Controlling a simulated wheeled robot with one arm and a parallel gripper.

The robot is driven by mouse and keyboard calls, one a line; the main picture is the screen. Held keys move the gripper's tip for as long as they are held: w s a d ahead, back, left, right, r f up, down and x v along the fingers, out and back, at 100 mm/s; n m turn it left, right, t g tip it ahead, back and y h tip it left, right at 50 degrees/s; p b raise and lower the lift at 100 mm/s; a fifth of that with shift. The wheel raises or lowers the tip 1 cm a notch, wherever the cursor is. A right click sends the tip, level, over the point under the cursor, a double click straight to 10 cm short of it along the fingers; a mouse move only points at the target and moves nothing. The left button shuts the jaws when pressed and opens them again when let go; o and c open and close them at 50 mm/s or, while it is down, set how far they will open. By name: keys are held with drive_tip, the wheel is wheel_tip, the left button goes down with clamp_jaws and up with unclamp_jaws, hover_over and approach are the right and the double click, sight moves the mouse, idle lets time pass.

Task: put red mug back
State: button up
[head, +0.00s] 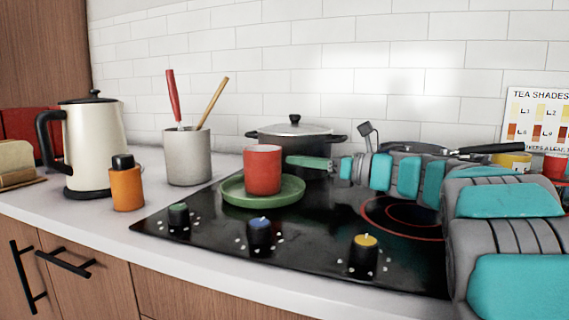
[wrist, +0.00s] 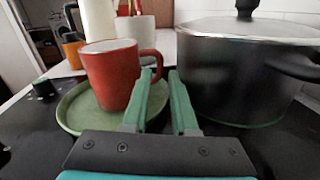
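A red mug (head: 263,171) stands upright on a green plate (head: 285,195) at the cooktop's left back. In the wrist view the mug (wrist: 110,75) has its handle toward my fingers, and the plate (wrist: 72,112) shows beneath it. My gripper (head: 290,161) reaches in from the right, its tips close beside the mug. In the wrist view my gripper's fingers (wrist: 162,72) are apart with a gap between them. The handle's end is just beyond the left fingertip, partly hidden by it; I cannot tell if they touch.
A black lidded pot (head: 294,140) stands close behind the gripper and plate. A grey utensil crock (head: 188,157), orange bottle (head: 126,188) and cream kettle (head: 92,145) stand left. A yellow mug (head: 512,161) and another red mug (head: 554,167) are at right. The cooktop's front has knobs (head: 260,232).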

drive_tip(key=b+v, duration=0.1)
drive_tip(key=v, duration=0.4)
drive_tip(key=shift+s+d, duration=0.15)
drive_tip(key=shift+d, duration=0.15)
drive_tip(key=shift+s, duration=0.1)
